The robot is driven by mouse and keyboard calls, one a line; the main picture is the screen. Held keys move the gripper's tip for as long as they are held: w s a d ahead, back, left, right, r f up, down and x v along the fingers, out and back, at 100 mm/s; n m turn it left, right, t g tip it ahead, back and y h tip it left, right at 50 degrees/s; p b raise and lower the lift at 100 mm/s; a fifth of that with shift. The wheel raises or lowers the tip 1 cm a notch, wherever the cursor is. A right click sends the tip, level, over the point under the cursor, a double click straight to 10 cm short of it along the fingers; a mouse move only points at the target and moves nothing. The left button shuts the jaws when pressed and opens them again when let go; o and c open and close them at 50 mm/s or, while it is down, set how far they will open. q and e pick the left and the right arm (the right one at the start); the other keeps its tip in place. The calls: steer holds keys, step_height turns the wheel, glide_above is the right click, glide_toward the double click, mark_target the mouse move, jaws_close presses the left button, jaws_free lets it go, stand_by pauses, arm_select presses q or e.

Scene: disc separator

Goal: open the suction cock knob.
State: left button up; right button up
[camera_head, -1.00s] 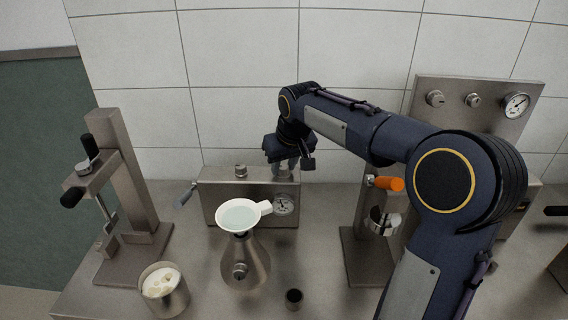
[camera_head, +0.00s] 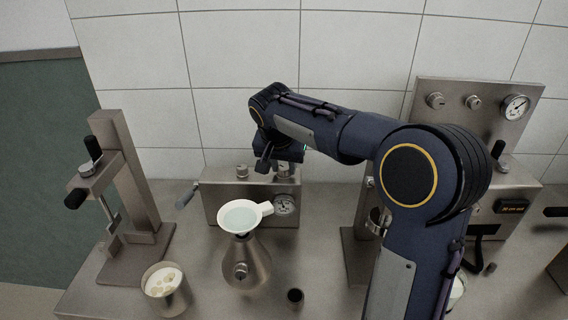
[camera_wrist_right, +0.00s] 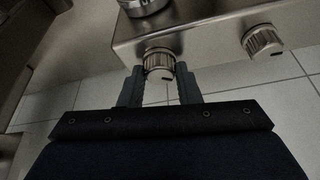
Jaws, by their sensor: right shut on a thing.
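A brushed-metal box (camera_head: 228,207) with a round gauge (camera_head: 285,204) on its front stands at the back. A ribbed metal knob (camera_wrist_right: 159,62) sits on its top behind the gauge, and my right gripper (camera_wrist_right: 160,82) is shut on it, one finger on each side. In the head view the right gripper (camera_head: 283,163) is above the box's right end, and the wrist partly hides the gripped knob. A second, similar knob (camera_head: 242,171) on the box's left half is free; it also shows in the wrist view (camera_wrist_right: 262,41). My left gripper is not in view.
A metal flask (camera_head: 245,262) with a white funnel (camera_head: 240,216) stands in front of the box. A cup with pale contents (camera_head: 166,288) and a press stand (camera_head: 136,190) are at left. A panel with dials (camera_head: 475,110) stands behind my right arm.

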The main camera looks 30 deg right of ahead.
mark_target(271, 178)
steer(key=m, duration=0.2)
steer(key=m+g+h+p, duration=0.1)
steer(key=m, duration=0.1)
steer(key=shift+w+a+r+m, duration=0.1)
steer(key=shift+w+m, duration=0.05)
steer(key=shift+m, duration=0.25)
steer(key=m+g+p, duration=0.1)
steer(key=m, duration=0.1)
steer(key=m+g+p, duration=0.1)
steer(key=m, duration=0.2)
steer(key=shift+w+g, duration=0.15)
steer(key=shift+g, duration=0.15)
steer(key=shift+m+h, duration=0.3)
steer(key=shift+m, duration=0.1)
steer(key=o, duration=1)
steer(key=v, duration=0.7)
steer(key=shift+a+r, duration=0.15)
steer(key=shift+r, duration=0.15)
